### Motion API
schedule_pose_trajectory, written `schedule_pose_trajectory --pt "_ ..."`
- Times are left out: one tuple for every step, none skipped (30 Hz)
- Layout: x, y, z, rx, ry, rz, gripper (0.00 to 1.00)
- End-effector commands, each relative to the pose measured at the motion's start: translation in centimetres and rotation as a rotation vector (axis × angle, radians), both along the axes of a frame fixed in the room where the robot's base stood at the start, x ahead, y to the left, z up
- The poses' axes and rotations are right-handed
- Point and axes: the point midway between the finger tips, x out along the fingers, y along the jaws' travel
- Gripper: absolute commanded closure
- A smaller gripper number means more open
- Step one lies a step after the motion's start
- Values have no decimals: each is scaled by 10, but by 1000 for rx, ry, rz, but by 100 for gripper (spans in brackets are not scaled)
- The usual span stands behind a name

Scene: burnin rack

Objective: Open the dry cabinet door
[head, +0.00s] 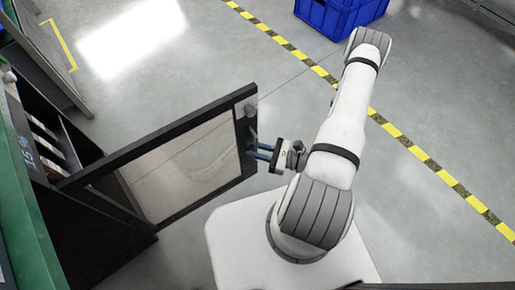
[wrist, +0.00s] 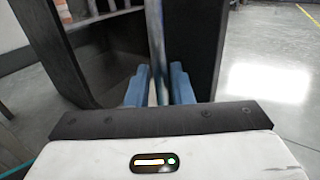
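The dry cabinet door (head: 165,158) is a dark-framed panel with a clear pane. It stands swung well out from the cabinet (head: 90,225) at the left of the head view. Its upright handle (head: 251,120) is near the free edge of the door. My gripper (head: 257,152) is at this handle, its blue fingers reaching in from the right. In the wrist view, the handle bar (wrist: 156,45) runs between the two fingers (wrist: 160,85), which are close on either side of it. The exact finger contact is hard to see.
A blue crate (head: 340,14) stands on the floor at the back. A yellow-black floor stripe (head: 405,140) runs diagonally behind my arm. The grey floor beyond the door is clear. A green-edged unit (head: 30,200) is at the far left.

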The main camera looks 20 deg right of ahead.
Motion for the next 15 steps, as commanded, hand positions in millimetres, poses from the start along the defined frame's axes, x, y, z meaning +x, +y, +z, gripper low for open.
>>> schedule_pose_trajectory --pt "0 0 0 1 1 1 75" --pt "0 0 0 1 1 1 73" --pt "0 1 0 1 2 1 70" --pt "0 1 0 1 2 1 70" --pt "-1 1 0 2 2 1 70" --pt "-1 1 0 2 2 2 70" --pt "-1 1 0 2 2 2 70" --pt "-1 1 0 2 2 2 70" --pt "-1 1 0 2 2 2 70" --pt "-1 0 0 2 3 2 70" --pt "-1 0 0 2 3 1 70" --pt "-2 -2 0 2 3 0 70" --pt "-2 -3 1 2 3 0 70" --pt "-4 -4 1 3 3 -1 70" --pt "-5 -8 1 3 3 -2 70"
